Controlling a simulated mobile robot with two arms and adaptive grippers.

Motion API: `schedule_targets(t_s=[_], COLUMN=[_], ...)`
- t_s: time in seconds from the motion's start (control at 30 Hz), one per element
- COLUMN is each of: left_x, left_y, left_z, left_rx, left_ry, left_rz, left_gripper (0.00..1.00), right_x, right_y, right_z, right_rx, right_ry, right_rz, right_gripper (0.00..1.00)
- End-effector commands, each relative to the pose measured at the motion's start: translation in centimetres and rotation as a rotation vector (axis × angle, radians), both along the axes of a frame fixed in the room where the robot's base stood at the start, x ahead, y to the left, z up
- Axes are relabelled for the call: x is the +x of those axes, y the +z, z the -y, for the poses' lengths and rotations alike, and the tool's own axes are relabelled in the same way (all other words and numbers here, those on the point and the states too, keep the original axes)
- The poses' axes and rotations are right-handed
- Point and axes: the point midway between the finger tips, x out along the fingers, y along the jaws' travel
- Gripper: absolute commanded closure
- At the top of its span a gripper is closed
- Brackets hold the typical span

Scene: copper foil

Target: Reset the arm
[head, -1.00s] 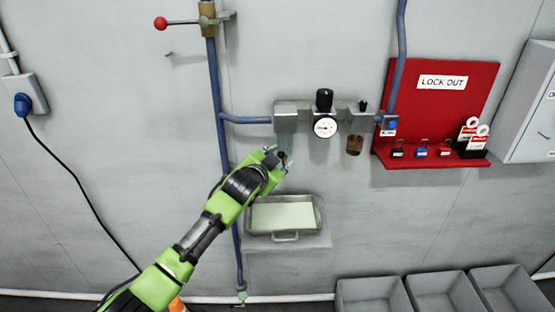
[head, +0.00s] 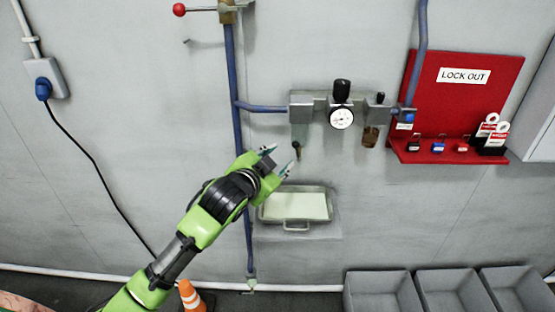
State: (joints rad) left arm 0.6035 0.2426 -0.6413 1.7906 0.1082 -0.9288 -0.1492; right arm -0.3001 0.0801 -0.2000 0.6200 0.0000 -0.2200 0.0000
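My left gripper (head: 278,160) is at the end of the green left arm, which comes in from the lower left in the head view. Its two fingertips are apart, with nothing visible between them. It is in front of the wall, below the regulator assembly (head: 342,108) and above the shallow tray (head: 326,207). A small dark fitting (head: 296,150) under the regulator's left block shows just right of the fingertips. My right arm and gripper are not in view.
A blue pipe (head: 232,80) with a red-knobbed valve (head: 179,10) runs down the wall. A red lockout board (head: 468,97) hangs at right. Grey bins (head: 381,290) stand at lower right. An orange cone (head: 189,294) is beside my arm. A black cable (head: 92,160) hangs at left.

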Motion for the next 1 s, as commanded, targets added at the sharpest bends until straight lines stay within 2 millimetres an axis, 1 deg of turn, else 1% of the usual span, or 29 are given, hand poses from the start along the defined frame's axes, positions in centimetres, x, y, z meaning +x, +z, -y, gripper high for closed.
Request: schedule_targets(t_s=[0.1, 0.37, 0.43, 0.47, 0.5, 0.57, 0.67, 0.7, 0.77, 0.8, 0.87, 0.9, 0.97, 1.0], left_x=[-0.3, -0.3, -0.2, -0.1, 0.0, 0.2, 0.5, 0.5, 0.3, 0.0, -0.6, -1.0, -1.9, -2.7], left_y=[0.0, 0.0, -0.6, -1.1, -2.0, -4.3, -9.4, -11.8, -15.4, -17.7, -21.2, -23.5, -26.9, -29.2], left_z=[-0.2, -0.2, -0.3, -0.4, -0.7, -1.2, -2.6, -3.3, -4.3, -4.9, -5.8, -6.5, -7.4, -8.1], left_rx=[0.001, 0.001, -0.001, -0.002, -0.005, -0.011, -0.025, -0.031, -0.041, -0.048, -0.054, -0.059, -0.064, -0.066], left_ry=[0.001, 0.001, 0.004, 0.008, 0.015, 0.031, 0.068, 0.085, 0.110, 0.127, 0.152, 0.168, 0.192, 0.208], left_rz=[-0.001, -0.001, -0.009, -0.015, -0.029, -0.058, -0.124, -0.155, -0.199, -0.228, -0.272, -0.299, -0.341, -0.370], left_gripper=[0.64, 0.64, 0.64, 0.64, 0.64, 0.64, 0.64, 0.64, 0.64, 0.64, 0.64, 0.64, 0.64, 0.64], right_x=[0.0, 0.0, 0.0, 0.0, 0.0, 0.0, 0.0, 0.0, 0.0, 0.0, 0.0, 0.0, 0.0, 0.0], right_y=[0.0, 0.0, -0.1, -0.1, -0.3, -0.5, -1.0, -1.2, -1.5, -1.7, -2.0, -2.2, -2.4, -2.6], right_z=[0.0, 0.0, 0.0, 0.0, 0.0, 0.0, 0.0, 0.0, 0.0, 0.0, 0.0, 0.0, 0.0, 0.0], right_rx=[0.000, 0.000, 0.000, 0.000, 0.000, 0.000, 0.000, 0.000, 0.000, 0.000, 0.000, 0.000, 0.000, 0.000], right_ry=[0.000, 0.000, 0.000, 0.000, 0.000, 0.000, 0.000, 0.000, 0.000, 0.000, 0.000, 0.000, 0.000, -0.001], right_rz=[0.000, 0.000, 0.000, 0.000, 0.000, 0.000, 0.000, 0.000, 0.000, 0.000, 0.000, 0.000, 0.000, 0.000], right_gripper=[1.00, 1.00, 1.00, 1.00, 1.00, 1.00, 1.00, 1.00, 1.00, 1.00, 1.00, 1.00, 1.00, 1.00])
